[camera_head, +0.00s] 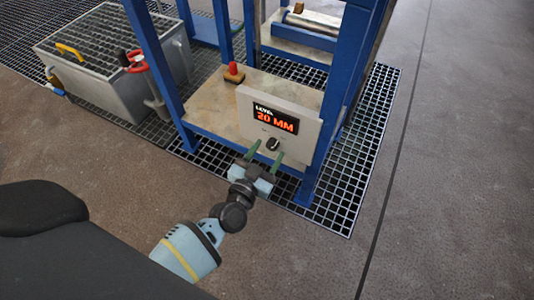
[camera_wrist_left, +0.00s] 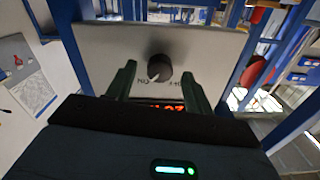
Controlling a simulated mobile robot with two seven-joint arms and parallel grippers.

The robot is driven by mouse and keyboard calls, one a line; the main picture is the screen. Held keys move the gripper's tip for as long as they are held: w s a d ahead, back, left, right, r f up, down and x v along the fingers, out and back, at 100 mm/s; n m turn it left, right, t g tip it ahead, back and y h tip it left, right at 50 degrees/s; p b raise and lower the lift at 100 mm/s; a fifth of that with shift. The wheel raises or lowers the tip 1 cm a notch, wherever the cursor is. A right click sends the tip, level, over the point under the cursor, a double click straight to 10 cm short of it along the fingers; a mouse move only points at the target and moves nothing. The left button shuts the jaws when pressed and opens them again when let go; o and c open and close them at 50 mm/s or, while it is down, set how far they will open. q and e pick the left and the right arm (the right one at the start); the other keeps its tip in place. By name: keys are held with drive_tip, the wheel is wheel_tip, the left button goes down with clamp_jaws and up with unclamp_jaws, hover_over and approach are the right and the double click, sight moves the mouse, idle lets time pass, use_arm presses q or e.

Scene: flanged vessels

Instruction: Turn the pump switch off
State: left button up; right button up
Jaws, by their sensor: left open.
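The pump switch is a dark round knob (camera_head: 273,144) low on a light grey panel (camera_head: 312,133), below a display that reads 20 MM in orange. My left gripper (camera_head: 268,150) is open in front of the panel, its green fingers apart on either side of the knob. The left wrist view shows the panel upside down. There the knob (camera_wrist_left: 159,68) stands between and just beyond the finger tips of my left gripper (camera_wrist_left: 157,72). Its white pointer mark is toward the lower left, on the side of the label that looks like ON. My right gripper is not in view.
Blue frame posts (camera_head: 155,70) flank the panel. A red-topped push button (camera_head: 233,72) sits on the shelf behind it. A grey tank (camera_head: 110,70) with a red handwheel (camera_head: 135,62) stands left. Open brown floor (camera_head: 450,150) lies right.

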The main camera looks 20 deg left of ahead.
use_arm(q)
drive_tip(key=shift+w, duration=0.1)
drive_tip(key=c, duration=1)
drive_tip(key=shift+o, duration=0.2)
